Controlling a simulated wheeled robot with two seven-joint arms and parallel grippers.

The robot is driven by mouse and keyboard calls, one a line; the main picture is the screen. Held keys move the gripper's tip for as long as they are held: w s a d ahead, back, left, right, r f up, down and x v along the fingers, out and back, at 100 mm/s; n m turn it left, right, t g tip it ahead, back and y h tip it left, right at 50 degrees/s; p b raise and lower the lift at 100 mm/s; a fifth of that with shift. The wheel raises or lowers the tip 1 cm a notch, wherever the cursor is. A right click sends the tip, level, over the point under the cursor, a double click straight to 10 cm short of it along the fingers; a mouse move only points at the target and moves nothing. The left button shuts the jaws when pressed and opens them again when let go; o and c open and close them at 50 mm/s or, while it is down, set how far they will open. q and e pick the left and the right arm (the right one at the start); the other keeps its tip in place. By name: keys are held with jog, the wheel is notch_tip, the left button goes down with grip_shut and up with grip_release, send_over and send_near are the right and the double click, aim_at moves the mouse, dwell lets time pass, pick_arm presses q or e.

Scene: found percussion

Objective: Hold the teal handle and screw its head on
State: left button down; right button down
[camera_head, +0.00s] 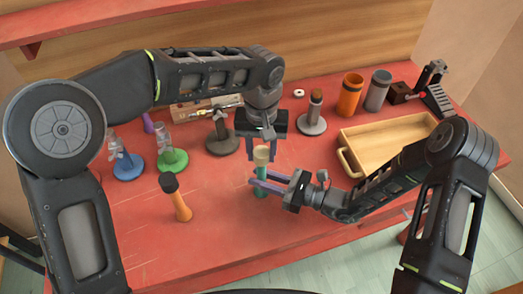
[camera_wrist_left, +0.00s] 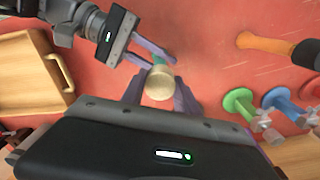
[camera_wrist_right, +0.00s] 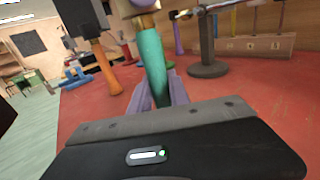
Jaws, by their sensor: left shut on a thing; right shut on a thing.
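The teal handle (camera_head: 262,190) stands upright near the middle of the red table. My right gripper (camera_head: 262,181) is shut on it from the right; the teal shaft (camera_wrist_right: 152,60) also rises between the fingers in the right wrist view. The cream head (camera_head: 261,156) sits at the top of the handle, and its round end faces the camera in the left wrist view (camera_wrist_left: 159,84). My left gripper (camera_head: 262,152) comes down from above and is shut on the head. Whether the thread is engaged is hidden.
An orange handle with a dark head (camera_head: 182,205) stands to the left. Blue (camera_head: 129,167) and green (camera_head: 173,160) stands and a dark round-based stand (camera_head: 222,144) are behind it. A wooden tray (camera_head: 347,162) lies at right. The front of the table is clear.

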pick_arm(q)
jog(key=m, duration=0.8)
jog(key=c, duration=0.8)
grip_release()
jog(key=shift+c, duration=0.2)
notch_tip(320, 180, up, 8)
jog(key=shift+f, duration=0.25)
